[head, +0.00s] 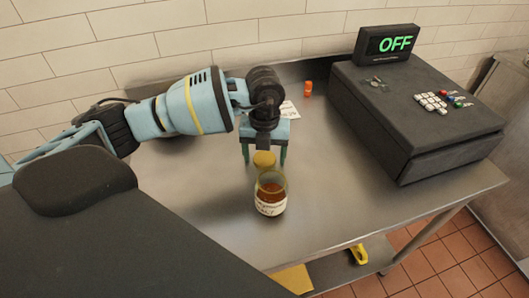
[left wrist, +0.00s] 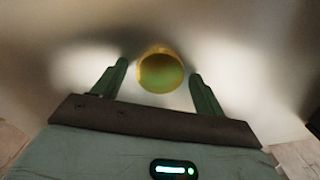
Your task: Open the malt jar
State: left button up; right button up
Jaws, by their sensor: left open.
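The malt jar (head: 270,198) is a clear glass jar with amber-brown contents and a white label, upright on the metal table. A yellowish lid (head: 264,160) shows at its top, back edge; I cannot tell how firmly it sits on the jar. My left gripper (head: 264,157) points down above and just behind the jar, open, its green fingers on either side of the lid. In the left wrist view, a round yellow-rimmed top (left wrist: 160,73) with a greenish centre lies between the spread fingertips (left wrist: 158,70), apart from both. My right gripper is not in view.
A dark cash register (head: 415,120) with a display reading OFF stands at the right back. A small orange bottle (head: 308,88) and a white paper (head: 289,110) lie behind my gripper. The table (head: 340,205) is clear right of the jar. A yellow item (head: 359,254) sits below.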

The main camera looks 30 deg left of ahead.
aim_at(265, 158)
pick_arm(q)
jog(key=shift+r, duration=0.1)
notch_tip(265, 158, up, 12)
jog(key=shift+p, duration=0.3)
dwell(0.5)
